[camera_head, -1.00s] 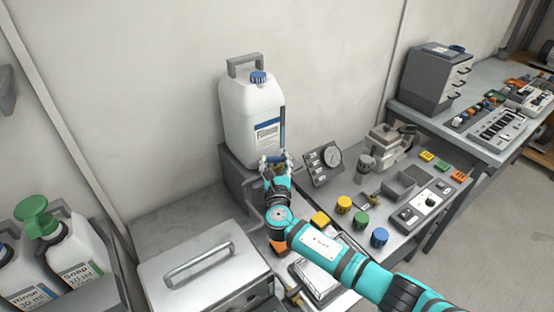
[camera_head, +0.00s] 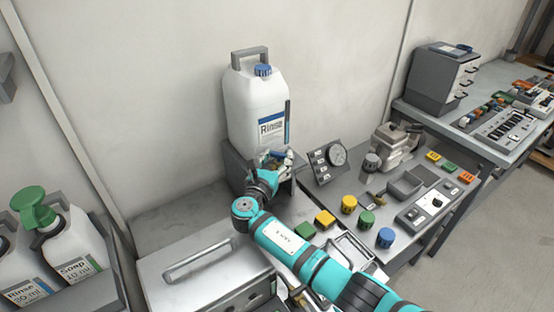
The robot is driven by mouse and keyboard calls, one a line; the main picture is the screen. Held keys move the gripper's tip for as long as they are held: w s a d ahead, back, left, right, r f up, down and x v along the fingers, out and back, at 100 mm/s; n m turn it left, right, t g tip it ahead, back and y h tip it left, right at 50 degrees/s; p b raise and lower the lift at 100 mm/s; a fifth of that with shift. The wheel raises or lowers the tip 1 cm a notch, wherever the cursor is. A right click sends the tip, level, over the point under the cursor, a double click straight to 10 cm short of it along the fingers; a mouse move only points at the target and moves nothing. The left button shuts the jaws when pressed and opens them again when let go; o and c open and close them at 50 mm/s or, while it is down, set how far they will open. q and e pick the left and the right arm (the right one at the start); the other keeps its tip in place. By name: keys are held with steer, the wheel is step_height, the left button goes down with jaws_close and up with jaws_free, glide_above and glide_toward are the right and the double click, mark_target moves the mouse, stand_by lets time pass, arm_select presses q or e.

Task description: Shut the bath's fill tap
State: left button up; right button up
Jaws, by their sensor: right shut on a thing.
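A white Rinse canister (camera_head: 256,105) with a blue cap stands on a grey stand against the wall. My right gripper (camera_head: 277,158) is at the canister's lower front, shut on a small blue part there, which looks like the handle of the fill tap (camera_head: 281,153). The fingers and wrist hide most of the tap, so its exact setting cannot be read. The bath, a metal box with a handled lid (camera_head: 205,262), sits on the bench below and left of the gripper. My left gripper is not in view.
A gauge panel (camera_head: 327,164) stands just right of the gripper. Yellow (camera_head: 349,204), green (camera_head: 366,220) and blue (camera_head: 385,237) knobs and a grey switch box (camera_head: 427,208) lie further right. Soap and Rinse bottles (camera_head: 75,243) stand at the left.

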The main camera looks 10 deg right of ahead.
steer(key=o, duration=1.2)
steer(key=shift+c, duration=0.2)
steer(key=v, duration=0.8)
steer(key=shift+s, duration=0.15)
steer(key=shift+d+f, duration=0.1)
